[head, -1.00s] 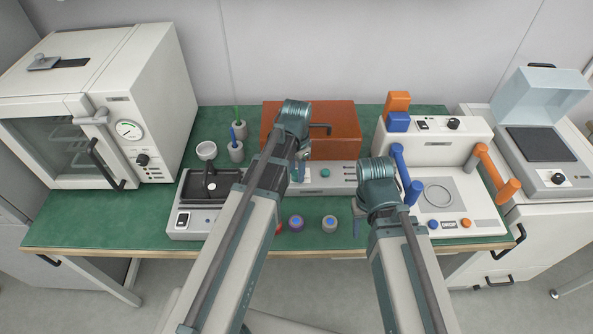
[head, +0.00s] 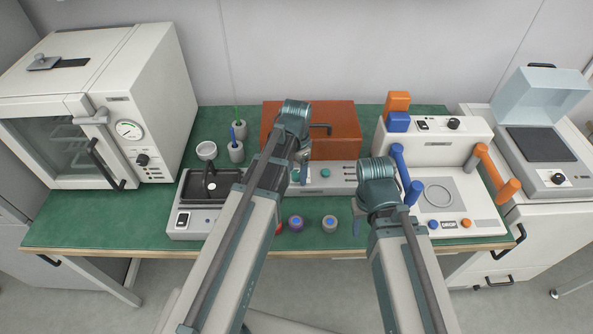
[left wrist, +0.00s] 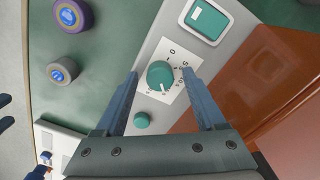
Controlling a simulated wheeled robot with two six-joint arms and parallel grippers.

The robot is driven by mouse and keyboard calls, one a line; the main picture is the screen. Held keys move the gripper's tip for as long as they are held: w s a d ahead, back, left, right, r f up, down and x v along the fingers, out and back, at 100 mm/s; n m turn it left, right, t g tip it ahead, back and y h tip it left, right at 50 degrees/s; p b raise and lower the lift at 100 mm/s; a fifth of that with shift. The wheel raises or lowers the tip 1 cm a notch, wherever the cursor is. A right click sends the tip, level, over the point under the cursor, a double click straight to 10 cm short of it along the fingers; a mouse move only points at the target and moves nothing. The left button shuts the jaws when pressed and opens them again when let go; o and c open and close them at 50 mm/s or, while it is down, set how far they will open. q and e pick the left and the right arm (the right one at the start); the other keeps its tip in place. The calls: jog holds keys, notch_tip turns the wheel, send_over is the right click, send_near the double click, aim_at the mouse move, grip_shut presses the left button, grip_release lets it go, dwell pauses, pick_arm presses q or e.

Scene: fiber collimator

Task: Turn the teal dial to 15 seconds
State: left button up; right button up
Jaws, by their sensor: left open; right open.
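The teal dial (left wrist: 160,75) sits on a white scale plate with printed numbers, 0 and 5 among them, in the left wrist view. A pale mark shows near its lower edge; I cannot read the exact setting. My left gripper (left wrist: 160,73) is open, with one finger on each side of the dial; whether either touches it I cannot tell. In the head view my left gripper (head: 301,172) is over the grey control box (head: 345,176) and mostly hides the dial. My right gripper (head: 358,222) is open and empty above the bench front, partly hidden by its own wrist.
A small teal knob (left wrist: 142,120) and a teal rocker switch (left wrist: 207,20) flank the dial. The orange-brown box (head: 340,145) stands just behind. Small pucks (head: 329,223) lie in front. A white device (head: 475,205) with blue and orange handles stands to the right.

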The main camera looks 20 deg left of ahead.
aim_at(297, 173)
pick_arm(q)
jog(key=shift+r, duration=0.15)
pick_arm(e)
jog(key=shift+r, duration=0.15)
pick_arm(q)
notch_tip(297, 173, up, 14)
jog(key=p, duration=1.3)
jog(key=shift+f+p, duration=0.2)
jog(key=shift+p, duration=0.2)
pick_arm(e)
notch_tip(297, 173, up, 14)
jog(key=shift+f, duration=0.25)
pick_arm(q)
jog(key=s+d+n+y, duration=0.1)
jog(key=s+d+n, duration=0.3)
jog(key=s+d, duration=0.6)
jog(key=s, duration=0.4)
jog(key=shift+s+d+f, duration=0.15)
jog(key=shift+s+d, duration=0.05)
jog(key=shift+d, duration=0.05)
pick_arm(e)
jog(key=shift+f, duration=0.2)
